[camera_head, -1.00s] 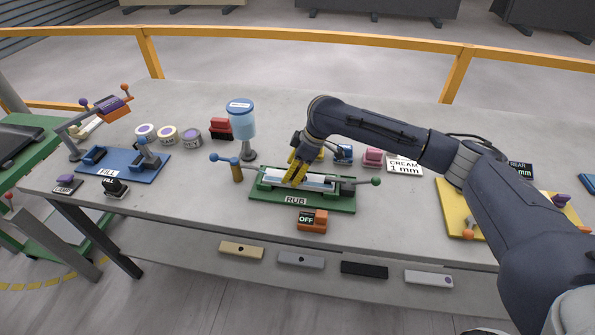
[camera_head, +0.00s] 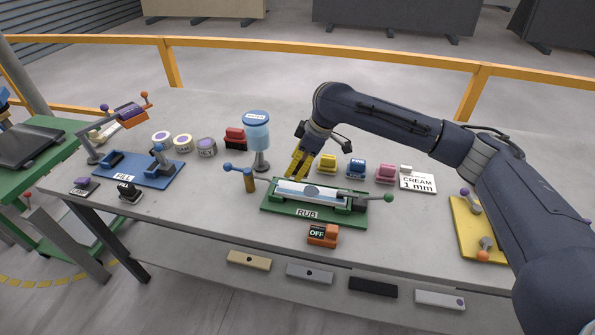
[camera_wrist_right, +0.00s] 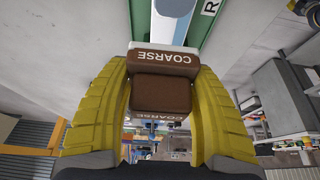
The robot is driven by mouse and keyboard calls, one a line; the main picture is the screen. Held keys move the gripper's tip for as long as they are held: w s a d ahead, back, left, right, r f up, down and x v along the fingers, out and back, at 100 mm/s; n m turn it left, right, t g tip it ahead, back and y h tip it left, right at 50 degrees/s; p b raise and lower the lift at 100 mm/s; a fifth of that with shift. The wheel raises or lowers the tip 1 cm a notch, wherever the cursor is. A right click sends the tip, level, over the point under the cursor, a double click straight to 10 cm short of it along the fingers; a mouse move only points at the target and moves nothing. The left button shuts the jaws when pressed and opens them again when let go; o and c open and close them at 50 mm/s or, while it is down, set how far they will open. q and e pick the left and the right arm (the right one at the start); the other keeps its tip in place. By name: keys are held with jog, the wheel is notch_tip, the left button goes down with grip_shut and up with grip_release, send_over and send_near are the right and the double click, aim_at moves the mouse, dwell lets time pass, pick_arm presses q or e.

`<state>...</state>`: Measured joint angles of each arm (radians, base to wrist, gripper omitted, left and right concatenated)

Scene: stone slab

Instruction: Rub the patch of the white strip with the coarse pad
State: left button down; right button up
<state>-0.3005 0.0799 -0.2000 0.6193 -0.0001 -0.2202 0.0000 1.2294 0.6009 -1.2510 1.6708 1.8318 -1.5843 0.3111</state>
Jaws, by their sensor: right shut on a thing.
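The white strip (camera_head: 294,187) lies clamped in the green RUB fixture (camera_head: 275,208), with a round grey patch (camera_head: 312,191) near its middle. My right gripper (camera_head: 297,172) is at the far left end of the strip, left of the patch. In the wrist view its yellow fingers (camera_wrist_right: 165,68) are shut on the brown coarse pad (camera_wrist_right: 165,92), marked COARSE. The strip (camera_wrist_right: 174,20) runs away beyond the pad there. I cannot tell whether the pad touches the strip. My left gripper is out of view.
An orange switch block (camera_head: 323,236) reading OFF stands in front of the fixture. A blue dispenser (camera_head: 257,135) and a blue-handled post (camera_head: 248,180) stand left. Yellow, blue and pink blocks (camera_head: 357,168) sit behind. A blue FILL fixture (camera_head: 135,172) is farther left.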

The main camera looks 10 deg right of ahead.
jog(key=shift+r, duration=0.55)
